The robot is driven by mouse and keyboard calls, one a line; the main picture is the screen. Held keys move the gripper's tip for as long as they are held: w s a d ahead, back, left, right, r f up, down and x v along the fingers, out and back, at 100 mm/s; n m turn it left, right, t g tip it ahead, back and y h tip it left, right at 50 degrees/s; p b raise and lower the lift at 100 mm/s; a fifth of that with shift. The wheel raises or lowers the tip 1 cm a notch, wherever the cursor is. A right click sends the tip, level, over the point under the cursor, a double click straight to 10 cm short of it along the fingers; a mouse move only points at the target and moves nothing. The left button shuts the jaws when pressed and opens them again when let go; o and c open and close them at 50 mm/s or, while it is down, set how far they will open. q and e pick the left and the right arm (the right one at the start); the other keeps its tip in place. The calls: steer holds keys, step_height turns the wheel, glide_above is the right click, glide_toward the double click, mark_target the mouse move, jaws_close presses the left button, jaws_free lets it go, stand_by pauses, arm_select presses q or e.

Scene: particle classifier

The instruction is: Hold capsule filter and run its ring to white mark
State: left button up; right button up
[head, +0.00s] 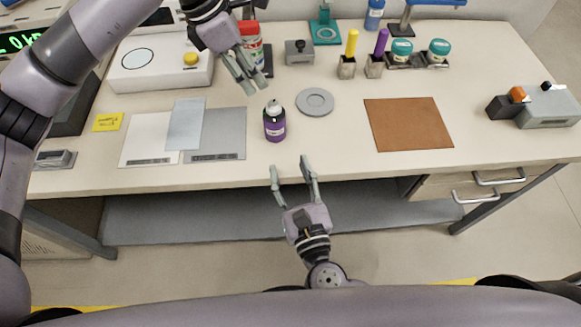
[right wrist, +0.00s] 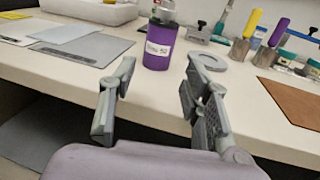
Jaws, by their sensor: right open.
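The capsule filter appears to be the purple cylinder (head: 275,128) with a white label and pale top, upright near the table's front edge. It also shows in the right wrist view (right wrist: 157,50), beyond and between the fingertips. Its ring and white mark cannot be made out. My left gripper (head: 257,87) is above and behind the cylinder, apart from it, with a narrow gap between its fingers and nothing held. My right gripper (head: 290,166) is open and empty in front of the table edge, pointing toward the cylinder; its fingers also show in the right wrist view (right wrist: 155,85).
A grey round disc (head: 315,102) lies right of the cylinder. Grey mats (head: 225,135) lie left, and a brown mat (head: 408,125) right. A red-capped bottle (head: 250,42) stands behind my left gripper. Holders with yellow and purple handles (head: 349,65) stand at the back.

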mark_target(271, 111)
steer(key=shift+w, duration=0.5)
steer(key=w+a, duration=0.1)
steer(key=w, duration=0.4)
steer(key=w+a, duration=0.1)
steer(key=w, duration=0.4)
steer(key=w+a, duration=0.1)
steer(key=w, duration=0.5)
steer(key=shift+w+a, duration=0.1)
steer(key=shift+a, duration=0.05)
jaws_close()
stand_by(0.4)
stand_by(0.9)
